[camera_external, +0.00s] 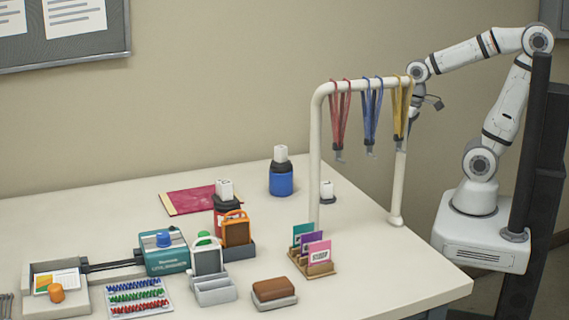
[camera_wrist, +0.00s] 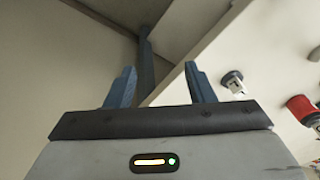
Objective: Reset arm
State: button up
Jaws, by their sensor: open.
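My arm stands at the right in the external view, its upper links reaching left toward the white lanyard rack (camera_external: 316,130). My gripper (camera_wrist: 158,85) shows in the wrist view with its two blue-grey fingers wide apart and nothing between them. In the external view the gripper is largely hidden behind the rack's right end and the yellow lanyard (camera_external: 402,105). I cannot tell whether it touches them.
Red (camera_external: 340,110) and blue (camera_external: 372,110) lanyards hang on the rack. The table (camera_external: 400,285) holds a laminator (camera_external: 166,256), a card holder (camera_external: 314,268), a brown block (camera_external: 273,289) and a blue bottle (camera_external: 281,182). The front right corner is clear.

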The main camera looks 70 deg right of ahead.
jog(key=shift+s+d+r+n+t+h, duration=0.2)
jog(key=shift+d+n+t+h, duration=0.15)
jog(key=shift+d, duration=0.25)
